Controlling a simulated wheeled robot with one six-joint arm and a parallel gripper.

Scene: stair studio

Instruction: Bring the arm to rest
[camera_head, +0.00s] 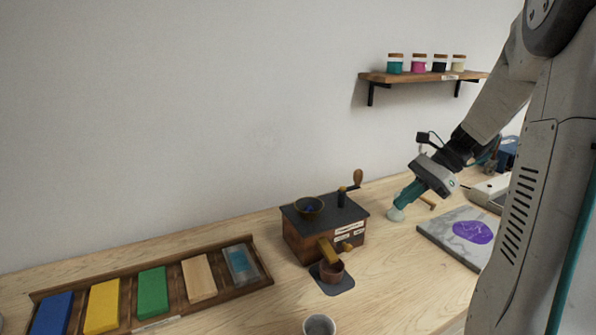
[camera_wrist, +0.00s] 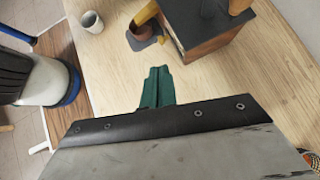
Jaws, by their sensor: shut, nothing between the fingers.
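My gripper (camera_head: 400,205) hangs over the bench to the right of the wooden mill, pointing down and slightly left. Its teal fingers are closed together, with nothing visible between them. They also show closed in the wrist view (camera_wrist: 156,72), above bare wood. The arm reaches down from the upper right and is bent at the wrist.
The mill (camera_head: 324,230) has a brown pot (camera_head: 332,272) at its spout. A white cup (camera_head: 319,326) stands in front. A marble slab (camera_head: 440,228) with a purple patch (camera_head: 472,232) lies right. A block tray (camera_head: 262,270) lies left. A jar shelf (camera_head: 415,77) is on the wall.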

